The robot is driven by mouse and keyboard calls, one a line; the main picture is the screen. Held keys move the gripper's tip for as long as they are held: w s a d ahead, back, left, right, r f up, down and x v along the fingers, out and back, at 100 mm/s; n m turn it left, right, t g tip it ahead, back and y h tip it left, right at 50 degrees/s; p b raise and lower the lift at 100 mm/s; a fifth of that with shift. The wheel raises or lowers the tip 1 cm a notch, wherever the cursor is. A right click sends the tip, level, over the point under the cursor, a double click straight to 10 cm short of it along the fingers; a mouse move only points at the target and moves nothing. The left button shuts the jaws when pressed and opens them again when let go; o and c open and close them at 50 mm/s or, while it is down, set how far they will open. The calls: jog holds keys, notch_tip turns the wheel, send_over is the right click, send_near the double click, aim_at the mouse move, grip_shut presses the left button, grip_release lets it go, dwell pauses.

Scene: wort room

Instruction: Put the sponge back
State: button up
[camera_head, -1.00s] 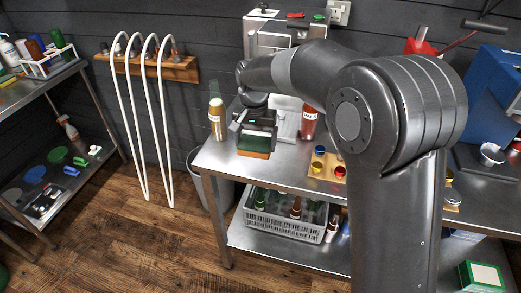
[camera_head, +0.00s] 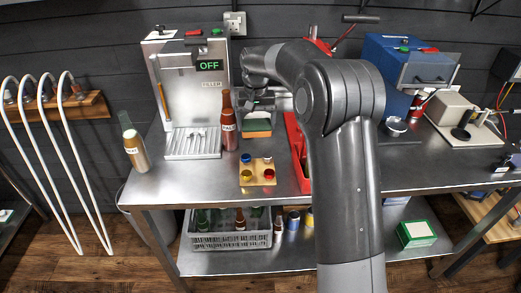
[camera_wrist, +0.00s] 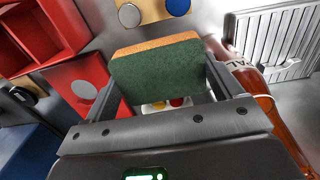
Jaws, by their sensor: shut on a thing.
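The sponge (camera_head: 256,125), green with an orange layer, is held in my gripper (camera_head: 257,108) above the steel table. In the wrist view the sponge (camera_wrist: 158,80) sits between the two fingers of my gripper (camera_wrist: 160,88), its green face towards the camera. In the head view it hangs behind the wooden cap board and right of the brown bottle. What lies directly under the sponge is partly hidden; the wrist view shows a small white piece with a yellow and a red spot below it.
A brown bottle (camera_head: 228,120) stands close to the left of my gripper, beside the filler machine (camera_head: 190,75). A red crate (camera_head: 297,150) is close on the right. The wooden cap board (camera_head: 257,183) lies in front.

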aim_at(261, 119)
jog(key=shift+w+d, duration=0.75)
jog(key=shift+d, duration=0.2)
jog(key=shift+w+a+r, duration=0.15)
jog(key=shift+w, duration=0.1)
jog(key=shift+w+f, duration=0.15)
jog(key=shift+f, duration=0.1)
notch_tip(261, 119, down, 9)
jog(key=shift+f, duration=0.2)
jog(key=shift+f, duration=0.15)
jog(key=o, duration=0.9)
notch_tip(261, 119, up, 12)
jog(key=shift+r, duration=0.2)
